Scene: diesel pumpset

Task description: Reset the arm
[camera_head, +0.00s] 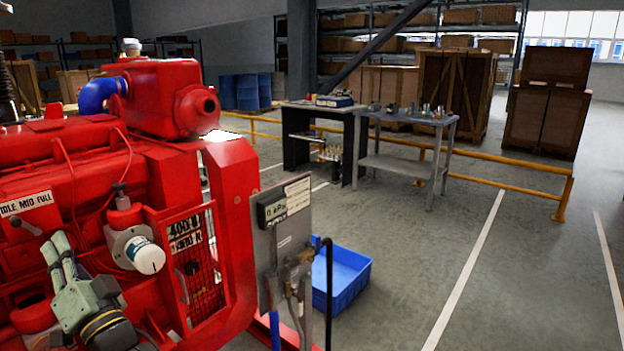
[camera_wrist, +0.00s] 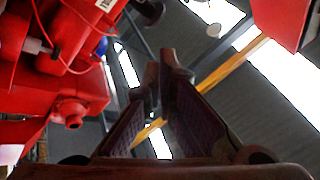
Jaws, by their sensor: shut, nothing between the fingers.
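My gripper (camera_head: 58,242) shows at the lower left of the head view, its two pale fingers side by side and pointing up in front of the red engine. In the wrist view, my gripper (camera_wrist: 164,68) rises from the bottom edge with its fingertips together at the middle. The fingers are shut and hold nothing. The red engine (camera_head: 80,165) fills the left of the head view; red parts of it also show at the left of the wrist view (camera_wrist: 75,65).
A grey gauge panel (camera_head: 285,235) stands right of the engine, with a blue crate (camera_head: 345,280) on the floor behind it. Two workbenches (camera_head: 410,165) and a yellow rail (camera_head: 500,185) stand farther back. The floor at the right is clear.

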